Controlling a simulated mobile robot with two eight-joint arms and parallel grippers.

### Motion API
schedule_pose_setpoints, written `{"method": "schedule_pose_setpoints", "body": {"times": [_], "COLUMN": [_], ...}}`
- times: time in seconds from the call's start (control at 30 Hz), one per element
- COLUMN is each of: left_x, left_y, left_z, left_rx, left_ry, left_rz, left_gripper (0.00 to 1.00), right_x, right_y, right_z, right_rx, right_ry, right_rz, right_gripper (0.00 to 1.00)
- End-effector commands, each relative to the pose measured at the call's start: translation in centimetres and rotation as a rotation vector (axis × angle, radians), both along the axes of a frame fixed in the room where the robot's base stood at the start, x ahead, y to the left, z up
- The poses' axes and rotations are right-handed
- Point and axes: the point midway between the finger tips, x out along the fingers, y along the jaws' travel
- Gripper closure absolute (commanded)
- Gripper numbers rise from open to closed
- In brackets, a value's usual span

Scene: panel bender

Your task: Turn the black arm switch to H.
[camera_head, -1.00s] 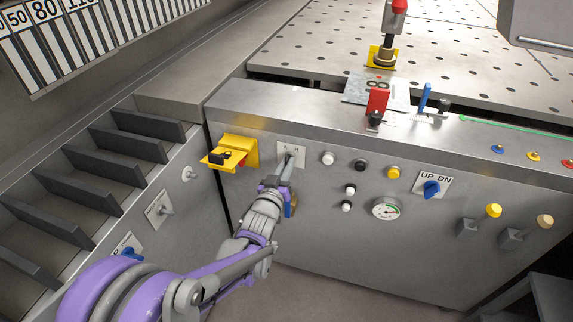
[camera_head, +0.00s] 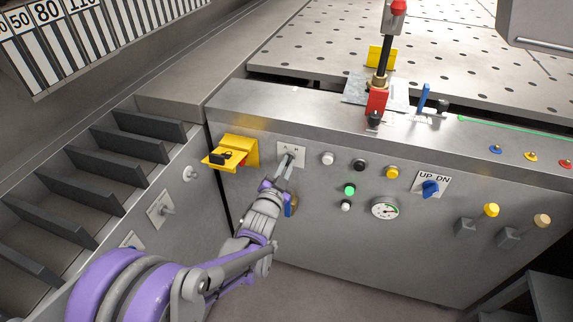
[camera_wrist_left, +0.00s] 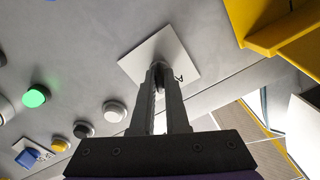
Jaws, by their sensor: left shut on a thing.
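The arm switch's white plate (camera_head: 299,150) is on the front panel, with the letters A and H along its top edge. It also shows in the left wrist view (camera_wrist_left: 180,45), seen from below. My left gripper (camera_head: 287,160) is at this plate, its fingers reaching up to it. In the wrist view my left gripper (camera_wrist_left: 159,80) is shut on the small black switch (camera_wrist_left: 159,88), of which only a dark bit shows between the fingers. The fingers hide most of the switch, so its exact angle is unclear. My right gripper is in neither view.
A yellow bracket (camera_head: 240,151) sticks out left of the plate. A blue handle (camera_head: 289,206) is beside my wrist.

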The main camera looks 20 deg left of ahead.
Motion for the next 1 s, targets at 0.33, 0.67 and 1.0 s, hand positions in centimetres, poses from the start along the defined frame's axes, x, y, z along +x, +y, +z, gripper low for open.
{"method": "schedule_pose_setpoints", "body": {"times": [0.33, 0.67, 1.0], "left_x": [-0.03, -0.03, -0.02], "left_y": [0.00, 0.00, 0.00], "left_z": [-0.06, -0.06, -0.02], "left_rx": [0.036, 0.036, 0.034], "left_ry": [0.000, 0.000, 0.000], "left_rz": [0.000, 0.000, 0.000], "left_gripper": [1.00, 0.73, 0.57], "right_x": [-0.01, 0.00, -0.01], "right_y": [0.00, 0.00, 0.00], "right_z": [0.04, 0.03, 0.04], "right_rx": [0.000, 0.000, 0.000], "right_ry": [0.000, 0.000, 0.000], "right_rz": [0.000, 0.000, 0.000], "right_gripper": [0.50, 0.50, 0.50]}}
